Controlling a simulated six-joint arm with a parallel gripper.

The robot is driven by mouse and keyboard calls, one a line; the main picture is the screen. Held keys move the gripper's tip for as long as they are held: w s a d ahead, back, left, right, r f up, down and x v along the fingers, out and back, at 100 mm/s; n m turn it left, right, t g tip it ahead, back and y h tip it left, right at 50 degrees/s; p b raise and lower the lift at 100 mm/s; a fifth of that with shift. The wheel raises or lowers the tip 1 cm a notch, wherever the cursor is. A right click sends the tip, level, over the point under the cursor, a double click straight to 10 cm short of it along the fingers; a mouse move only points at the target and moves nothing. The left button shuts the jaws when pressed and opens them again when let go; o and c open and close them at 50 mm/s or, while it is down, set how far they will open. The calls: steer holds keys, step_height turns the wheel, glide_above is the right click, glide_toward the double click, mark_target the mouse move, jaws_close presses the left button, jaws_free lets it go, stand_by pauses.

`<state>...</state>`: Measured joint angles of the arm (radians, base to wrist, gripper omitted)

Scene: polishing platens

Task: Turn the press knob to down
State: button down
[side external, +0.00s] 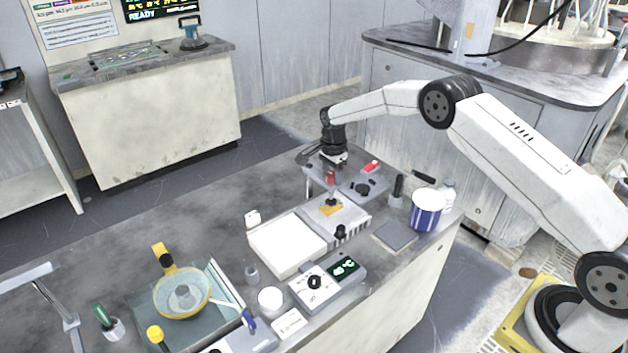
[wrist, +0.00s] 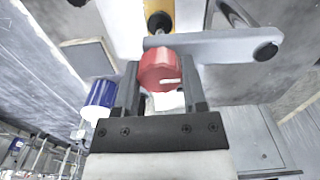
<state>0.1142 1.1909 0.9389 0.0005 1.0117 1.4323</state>
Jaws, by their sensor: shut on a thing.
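The press knob (wrist: 157,66) is red and round with a white pointer mark, which points to the right in the wrist view. It sits between the two fingers of my gripper (wrist: 160,76), which is shut on it. In the side external view the red knob (side external: 330,177) shows just below my gripper (side external: 331,169), over the grey press base (side external: 352,222) with an orange pad (side external: 330,210). A grey press arm (wrist: 215,46) runs right from the knob in the wrist view. I cannot read any position label.
A white tray (side external: 283,246) and a control box with a green display (side external: 343,267) stand near the press. A blue and white tub (side external: 426,210) and a dark flat plate (side external: 394,236) are to its right. A yellow bowl (side external: 182,294) is at the front left.

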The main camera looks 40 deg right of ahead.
mark_target(333, 174)
steer(key=m, duration=0.3)
steer(key=shift+r+m, duration=0.1)
steer(key=shift+m, duration=0.2)
steer(key=m, duration=0.4)
steer(key=shift+d, duration=0.1)
stand_by(0.3)
steer(key=shift+c, duration=0.7)
jaws_free()
steer(key=shift+r, duration=3.85)
